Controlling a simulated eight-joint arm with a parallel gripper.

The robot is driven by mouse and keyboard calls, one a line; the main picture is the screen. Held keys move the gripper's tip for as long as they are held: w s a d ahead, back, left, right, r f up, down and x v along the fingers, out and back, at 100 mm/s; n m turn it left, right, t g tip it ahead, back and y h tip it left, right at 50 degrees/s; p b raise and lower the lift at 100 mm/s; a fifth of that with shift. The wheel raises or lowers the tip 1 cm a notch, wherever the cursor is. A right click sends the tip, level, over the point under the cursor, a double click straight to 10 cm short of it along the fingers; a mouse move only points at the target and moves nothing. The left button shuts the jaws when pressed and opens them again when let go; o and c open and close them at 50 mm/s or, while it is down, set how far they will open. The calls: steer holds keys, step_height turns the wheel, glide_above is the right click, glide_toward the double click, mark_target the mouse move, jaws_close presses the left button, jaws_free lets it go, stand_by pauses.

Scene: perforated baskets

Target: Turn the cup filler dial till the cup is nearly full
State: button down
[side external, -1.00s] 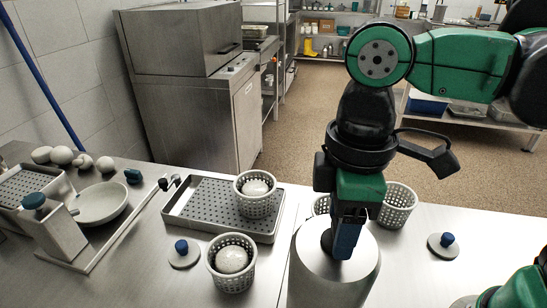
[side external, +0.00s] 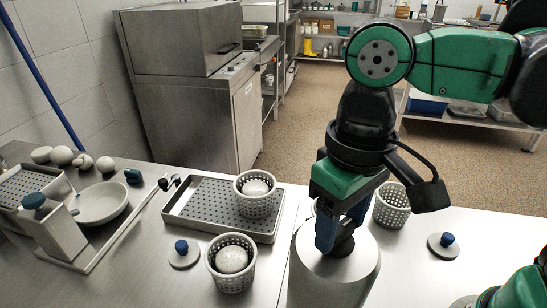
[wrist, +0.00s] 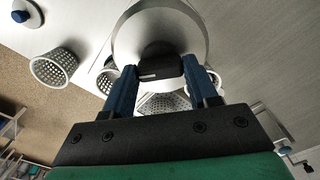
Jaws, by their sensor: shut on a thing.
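A dark knob (side external: 346,244), likely the dial, sits on top of a steel cylinder (side external: 332,283) at the front middle. My gripper (side external: 337,240) points down over the cylinder, its blue fingers shut on the dark knob. In the wrist view the knob (wrist: 160,64) sits between the two fingers (wrist: 160,78) on the cylinder's round top (wrist: 188,28). The fingers partly hide the knob in the side view. I cannot make out a cup with a fill level in either view.
Perforated baskets holding pale round objects stand left of the cylinder, one on the table (side external: 232,278) and one on a perforated tray (side external: 195,222). Another basket (side external: 392,208) stands behind right. Blue-knobbed discs lie at left (side external: 184,260) and right (side external: 443,251). A pale bowl (side external: 101,208) is far left.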

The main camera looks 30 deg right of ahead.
mark_target(341, 227)
steer(key=shift+m, duration=0.3)
stand_by(0.4)
steer(key=shift+c, duration=1.2)
jaws_free()
steer(key=shift+r, duration=2.85)
step_height(341, 227, down, 6)
steer(key=shift+r, duration=0.2)
steer(key=shift+n, duration=0.6)
